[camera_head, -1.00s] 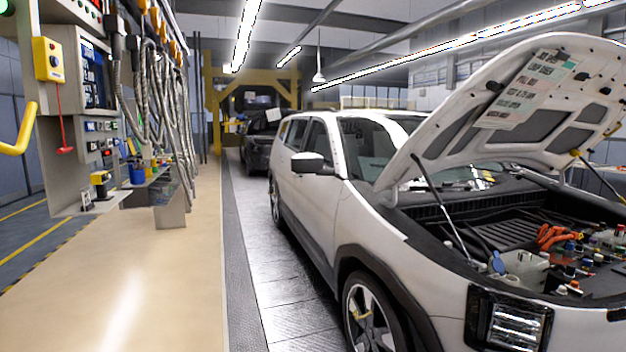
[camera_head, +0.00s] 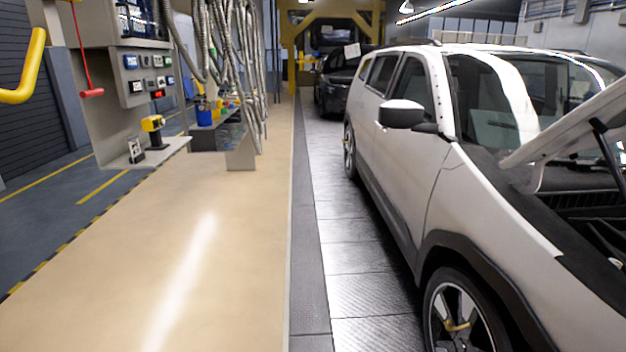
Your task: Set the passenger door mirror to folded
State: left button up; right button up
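The door mirror (camera_head: 402,114) is on the near side of the white car (camera_head: 440,180), at the front of the front door. It has a white cap and a dark underside, and it stands out sideways from the door on a dark arm. Neither of my grippers shows in the head view.
A tan walkway (camera_head: 170,250) runs along the car's left, with a dark metal floor strip (camera_head: 350,250) between; both look clear. A equipment station with hanging hoses (camera_head: 225,60), a blue cup (camera_head: 204,113) and a yellow device (camera_head: 153,124) stands at left. A dark car (camera_head: 342,80) is behind.

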aim_at(398, 115)
jog(key=z, duration=0.15)
jog(key=i, duration=2.15)
jog(key=z, duration=1.15)
jog(key=i, duration=1)
jog(key=z, duration=0.5)
